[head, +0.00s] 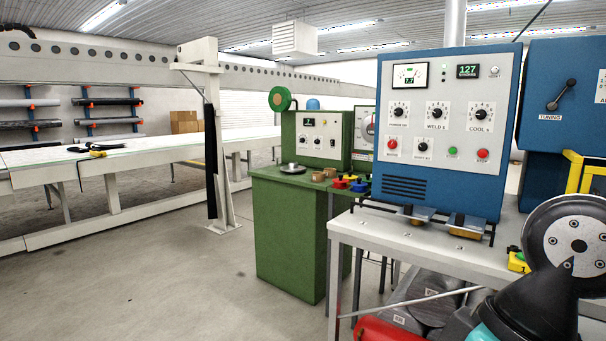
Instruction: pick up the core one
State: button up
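Nothing in the head view is clearly marked as the core one, and I cannot tell which thing it is. My arm shows at the lower right, black and rounded, in front of the metal table. My gripper is not in view.
A blue welder panel (435,135) stands on the grey metal table (400,233). A green control box (318,138) stands on the cabinet. A long pale gantry table (130,160) runs along the left. The front left floor is clear.

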aim_at(316, 176)
jog(key=u, duration=0.65)
jog(key=i, duration=2)
jog(key=u, duration=0.35)
jog(key=i, duration=1.75)
jog(key=z, duration=0.9)
jog(key=i, duration=1.2)
jog(key=z, duration=1.2)
jog(key=i, duration=0.55)
jog(key=z, duration=0.25)
